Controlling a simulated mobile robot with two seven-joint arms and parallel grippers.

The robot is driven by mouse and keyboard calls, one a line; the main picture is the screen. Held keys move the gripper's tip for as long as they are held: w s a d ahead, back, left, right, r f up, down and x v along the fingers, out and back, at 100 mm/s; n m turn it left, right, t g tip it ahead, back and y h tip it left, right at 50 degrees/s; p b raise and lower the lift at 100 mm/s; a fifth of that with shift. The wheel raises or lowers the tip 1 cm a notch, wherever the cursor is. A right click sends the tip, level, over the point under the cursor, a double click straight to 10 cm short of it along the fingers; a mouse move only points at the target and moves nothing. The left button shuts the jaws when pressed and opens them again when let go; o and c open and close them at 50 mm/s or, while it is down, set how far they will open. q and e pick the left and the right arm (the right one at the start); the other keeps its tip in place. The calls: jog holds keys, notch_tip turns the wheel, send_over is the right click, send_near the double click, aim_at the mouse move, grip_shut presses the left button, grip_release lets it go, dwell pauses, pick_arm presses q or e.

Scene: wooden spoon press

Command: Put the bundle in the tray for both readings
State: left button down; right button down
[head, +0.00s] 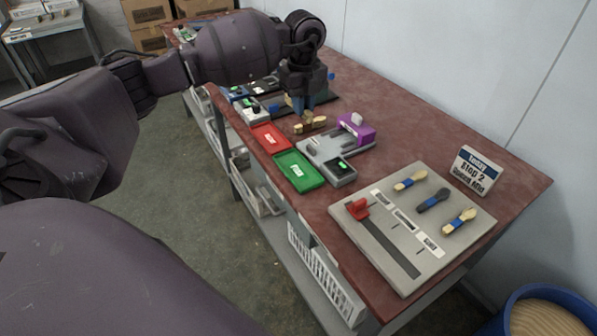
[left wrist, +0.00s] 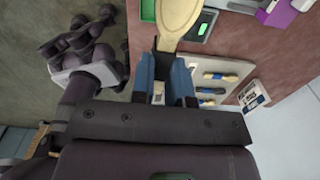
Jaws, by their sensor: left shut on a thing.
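My left gripper (head: 305,108) points down and is shut on a bundle (head: 318,123) of pale wooden spoons. The bundle is just above the table, behind the trays and to the left of the press. In the left wrist view the spoon bowl (left wrist: 178,16) sticks out past the blue fingers (left wrist: 163,75), with a dark band near them. A red tray (head: 262,133) and a green tray (head: 316,184) lie at the near table edge; their labels are too small to read. The grey press (head: 318,148) has a purple block (head: 362,136) and a green-lit display (head: 342,166). My right gripper is not in view.
A sign (head: 475,170) reads "Today Stop 2 Round Mid". Small devices (head: 252,108) stand beyond the red tray.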

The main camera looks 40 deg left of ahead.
pick_arm(q)
jog(key=shift+a+n, duration=0.1)
jog(key=shift+n, duration=0.2)
jog(key=shift+f, duration=0.35)
jog(key=b, duration=0.2)
send_over(302, 175)
notch_tip(302, 175, down, 14)
jog(key=shift+r, duration=0.2)
notch_tip(302, 175, down, 5)
jog(key=shift+f+b, duration=0.2)
jog(key=shift+b, duration=0.1)
jog(key=shift+f, duration=0.15)
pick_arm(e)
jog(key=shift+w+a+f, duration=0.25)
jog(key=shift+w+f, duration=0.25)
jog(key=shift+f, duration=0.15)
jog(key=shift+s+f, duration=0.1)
